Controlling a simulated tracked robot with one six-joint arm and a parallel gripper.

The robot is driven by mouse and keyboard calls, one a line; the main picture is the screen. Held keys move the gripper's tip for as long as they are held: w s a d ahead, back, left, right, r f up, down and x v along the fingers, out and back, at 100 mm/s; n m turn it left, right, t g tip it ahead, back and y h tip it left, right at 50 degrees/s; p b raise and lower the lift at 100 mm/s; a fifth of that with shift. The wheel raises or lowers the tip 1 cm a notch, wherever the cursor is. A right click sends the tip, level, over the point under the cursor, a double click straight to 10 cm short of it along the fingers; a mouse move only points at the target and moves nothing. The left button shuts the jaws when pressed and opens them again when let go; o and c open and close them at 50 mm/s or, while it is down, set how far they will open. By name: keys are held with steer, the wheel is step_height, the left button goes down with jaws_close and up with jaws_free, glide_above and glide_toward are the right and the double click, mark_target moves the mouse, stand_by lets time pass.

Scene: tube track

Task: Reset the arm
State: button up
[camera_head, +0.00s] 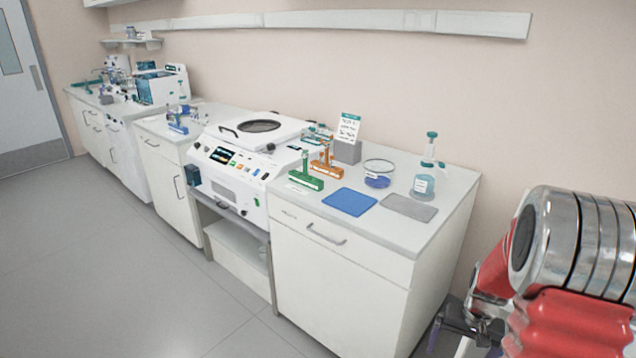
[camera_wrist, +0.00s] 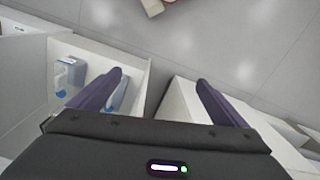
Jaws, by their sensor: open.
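My arm (camera_head: 575,270), with silver rings and a red cover, fills the lower right of the head view. My gripper (camera_head: 468,328) shows there only in part, as a dark shape low beside the right end of the bench. In the wrist view my gripper (camera_wrist: 160,80) has its two dark purple fingers spread wide apart, with nothing between the tips. Behind the fingers are a white open-topped compartment, a dark gap and grey floor.
The near bench (camera_head: 408,228) holds a blue mat (camera_head: 350,202), a grey mat (camera_head: 409,207), a labelled bottle (camera_head: 424,186), a green rack (camera_head: 306,180) and an orange rack (camera_head: 326,171). A white machine (camera_head: 238,165) stands left of it. Open floor (camera_head: 120,270) lies in front.

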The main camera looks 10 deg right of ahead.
steer(key=s+a+r+n+t, duration=0.1)
steer(key=s+a+r, duration=0.3)
steer(key=a+r, duration=0.4)
steer(key=s+a+r+n+t, duration=0.2)
steer(key=s+a+r, duration=0.3)
steer(key=a+r, duration=0.4)
steer(key=s+a+r+n+t, duration=0.2)
steer(key=s+a+r+n, duration=0.1)
steer(key=a+r, duration=0.6)
steer(key=shift+s+r+n, duration=0.4)
steer(key=shift+s+r, duration=0.45)
steer(key=shift+o, duration=0.4)
steer(key=shift+c, duration=0.6)
